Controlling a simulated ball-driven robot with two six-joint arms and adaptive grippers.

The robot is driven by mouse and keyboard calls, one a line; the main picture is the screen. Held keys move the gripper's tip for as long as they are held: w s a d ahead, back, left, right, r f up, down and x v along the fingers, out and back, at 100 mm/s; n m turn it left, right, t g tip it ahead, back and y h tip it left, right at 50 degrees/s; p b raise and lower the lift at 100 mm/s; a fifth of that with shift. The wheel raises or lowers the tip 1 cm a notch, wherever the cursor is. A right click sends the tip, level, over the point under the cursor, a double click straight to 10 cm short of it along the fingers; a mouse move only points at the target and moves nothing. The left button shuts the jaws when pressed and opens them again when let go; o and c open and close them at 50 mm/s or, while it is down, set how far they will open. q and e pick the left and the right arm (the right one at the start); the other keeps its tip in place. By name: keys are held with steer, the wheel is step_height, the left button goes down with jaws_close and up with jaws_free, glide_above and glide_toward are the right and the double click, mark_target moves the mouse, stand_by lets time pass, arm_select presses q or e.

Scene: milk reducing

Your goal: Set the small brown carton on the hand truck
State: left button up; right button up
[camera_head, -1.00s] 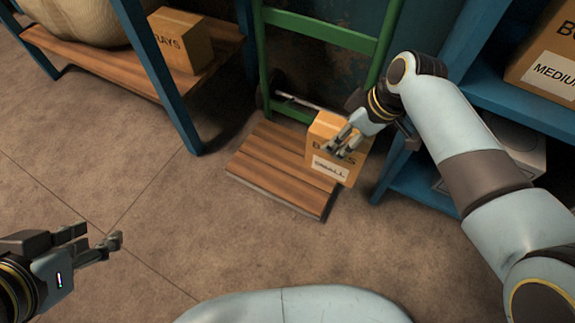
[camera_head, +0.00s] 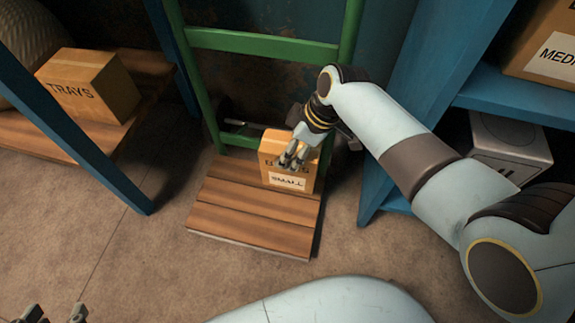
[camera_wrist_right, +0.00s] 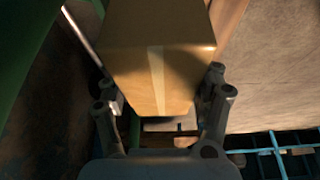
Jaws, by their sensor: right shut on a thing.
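The small brown carton (camera_head: 290,181), with a white "SMALL" label, is at the right part of the hand truck's wooden platform (camera_head: 228,212). The hand truck has a green frame (camera_head: 262,43) standing behind the platform. My right gripper (camera_head: 290,158) is shut on the carton from above. In the right wrist view the carton (camera_wrist_right: 158,50) sits between the two fingers (camera_wrist_right: 165,100). The carton's underside is hidden, so I cannot tell whether it touches the boards. My left gripper (camera_head: 52,314) shows only as fingertips at the bottom left edge.
A blue shelf (camera_head: 425,95) stands right of the hand truck, with a white box (camera_head: 508,148) and a large carton (camera_head: 550,52) on it. At left, a blue-legged wooden shelf holds a "TRAYS" carton (camera_head: 88,84). The floor (camera_head: 160,265) in front is clear.

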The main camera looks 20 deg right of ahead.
step_height(320, 180, down, 5)
steer(key=b, duration=0.3)
steer(key=shift+f, duration=0.2)
arm_select(q)
steer(key=w+d+r+m+t+h, duration=0.1)
steer(key=w+r+t, duration=0.4)
steer(key=r, duration=0.3)
steer(key=w+d+r+t+h, duration=0.1)
steer(key=w+r+t, duration=0.4)
steer(key=r, duration=0.4)
steer(key=shift+m, duration=0.4)
arm_select(e)
steer(key=shift+f+b, duration=0.1)
steer(key=shift+b, duration=0.2)
steer(key=o, duration=1.8)
steer(key=shift+c, duration=0.2)
arm_select(q)
steer(key=shift+r, duration=0.2)
steer(key=shift+w, duration=0.1)
